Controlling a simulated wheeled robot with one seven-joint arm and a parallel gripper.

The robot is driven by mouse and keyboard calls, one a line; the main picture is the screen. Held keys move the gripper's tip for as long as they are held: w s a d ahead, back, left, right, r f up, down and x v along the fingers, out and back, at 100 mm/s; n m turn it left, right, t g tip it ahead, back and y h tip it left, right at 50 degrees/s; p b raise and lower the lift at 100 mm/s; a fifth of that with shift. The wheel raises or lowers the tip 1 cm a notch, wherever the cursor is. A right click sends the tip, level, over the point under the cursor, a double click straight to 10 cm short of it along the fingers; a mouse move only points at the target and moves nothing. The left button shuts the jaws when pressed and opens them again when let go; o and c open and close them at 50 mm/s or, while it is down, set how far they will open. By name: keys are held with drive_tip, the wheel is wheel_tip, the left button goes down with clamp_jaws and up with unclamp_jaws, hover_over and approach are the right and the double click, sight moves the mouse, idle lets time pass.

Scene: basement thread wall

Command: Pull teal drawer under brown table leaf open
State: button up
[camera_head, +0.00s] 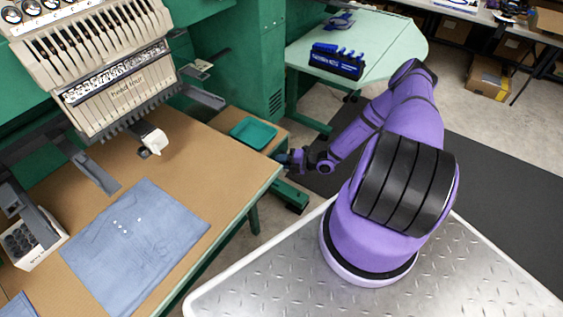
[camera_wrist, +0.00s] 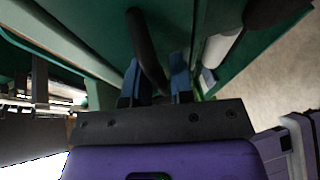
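The brown table leaf (camera_head: 222,120) is at the middle of the head view, with a teal tray (camera_head: 253,133) on it. My gripper (camera_head: 284,158) is at the leaf's right edge, partly hidden by its own wrist. In the wrist view, a teal-green front (camera_wrist: 85,28), which looks like the drawer, fills the upper left. A dark curved handle (camera_wrist: 146,50) comes off it and runs down between my two blue fingers (camera_wrist: 154,82). The fingers stand apart, with a gap showing beside the handle. The drawer front is not clearly visible in the head view.
A larger brown table (camera_head: 225,173) with a folded blue cloth (camera_head: 135,245) and a sewing machine head (camera_head: 115,75) is at left. A pale green table (camera_head: 385,45) with a blue rack (camera_head: 336,61) stands behind. Dark mat (camera_head: 490,180) covers the floor at right.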

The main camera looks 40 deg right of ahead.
clamp_jaws()
drive_tip(key=s+d, duration=0.2)
drive_tip(key=s, duration=0.4)
drive_tip(key=s+d, duration=0.2)
drive_tip(key=s, duration=0.4)
drive_tip(key=shift+s+d, duration=0.25)
drive_tip(key=shift+s, duration=0.05)
unclamp_jaws()
drive_tip(key=shift+d, duration=0.1)
drive_tip(key=v, duration=1)
drive_tip(key=shift+s+d, duration=0.15)
drive_tip(key=shift+s, duration=0.15)
